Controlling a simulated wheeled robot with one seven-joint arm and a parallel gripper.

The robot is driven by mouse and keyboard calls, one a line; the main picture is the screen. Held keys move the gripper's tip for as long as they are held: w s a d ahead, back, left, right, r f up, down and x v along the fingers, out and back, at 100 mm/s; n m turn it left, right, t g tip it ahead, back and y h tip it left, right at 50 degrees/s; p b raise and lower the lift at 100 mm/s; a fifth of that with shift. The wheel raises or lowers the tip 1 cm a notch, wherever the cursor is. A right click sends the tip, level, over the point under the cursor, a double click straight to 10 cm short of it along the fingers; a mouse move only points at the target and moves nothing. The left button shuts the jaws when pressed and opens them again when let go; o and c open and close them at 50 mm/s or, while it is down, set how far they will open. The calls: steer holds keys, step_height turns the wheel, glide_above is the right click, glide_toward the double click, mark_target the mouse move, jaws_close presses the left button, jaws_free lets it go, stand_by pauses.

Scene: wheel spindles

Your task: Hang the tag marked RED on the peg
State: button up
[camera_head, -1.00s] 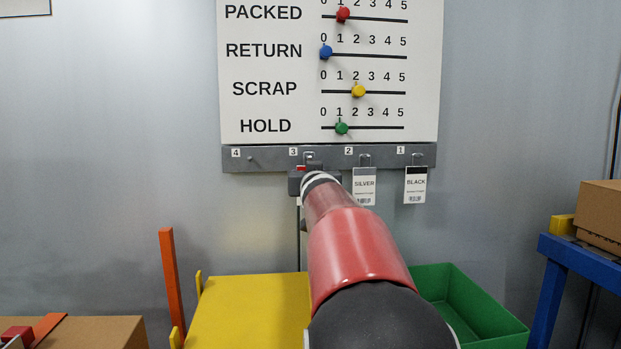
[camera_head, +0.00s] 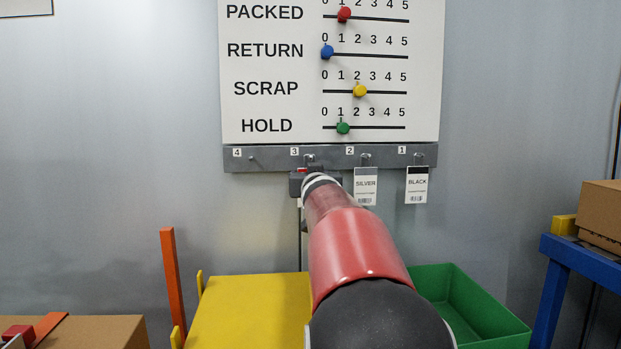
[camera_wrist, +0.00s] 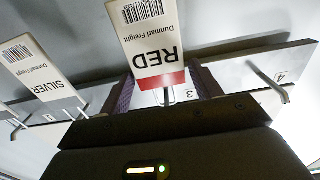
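The white tag marked RED (camera_wrist: 155,45), with a red band at its end, is between my fingers in the wrist view. It appears to hang from peg 3; a bit of wire or hook shows at its red end. My gripper (camera_wrist: 163,84) looks open, with one finger on each side of the tag. In the head view my gripper (camera_head: 315,183) is just below the peg rail at peg 3, and a sliver of red tag (camera_head: 302,170) shows there. My arm hides most of the tag. Whether the fingers touch the tag's edges is hard to tell.
The grey rail (camera_head: 285,158) carries numbered pegs. The SILVER tag (camera_head: 365,186) hangs at peg 2, close beside my gripper, and the BLACK tag (camera_head: 417,186) at peg 1. Peg 4 (camera_head: 252,158) is bare. A yellow surface (camera_head: 245,310) and green bin (camera_head: 465,295) are below.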

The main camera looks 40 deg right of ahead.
steer(key=shift+o, duration=1.3)
steer(key=v, duration=0.8)
steer(key=shift+p, duration=0.3)
steer(key=shift+d, duration=0.1)
